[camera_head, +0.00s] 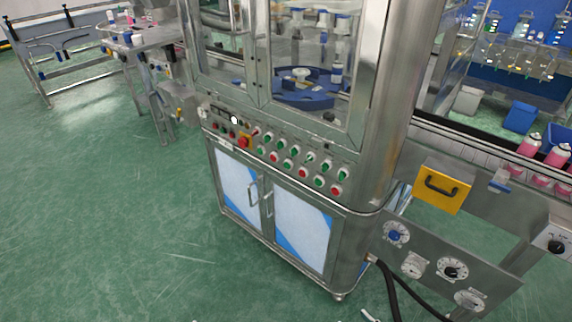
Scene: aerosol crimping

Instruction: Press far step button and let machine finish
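The crimping machine (383,95) is a tall steel cabinet with glass doors, in the middle of the head view. Its sloped control panel (230,140) carries rows of small green, red and white buttons and switches. A red knob on a yellow plate (244,141) sits left of the middle. A round white button or knob (234,119) stands out near the panel's left end. I cannot read any labels, so I cannot tell which one is the far step button. A blue rotary wheel (303,88) shows behind the glass. Neither gripper is in view.
A conveyor with pink bottles (532,146) runs at the right, with a yellow box (442,187) and a dial plate (433,262) below it. A steel table (150,38) stands at the back left. Green floor (110,200) is clear at the left front.

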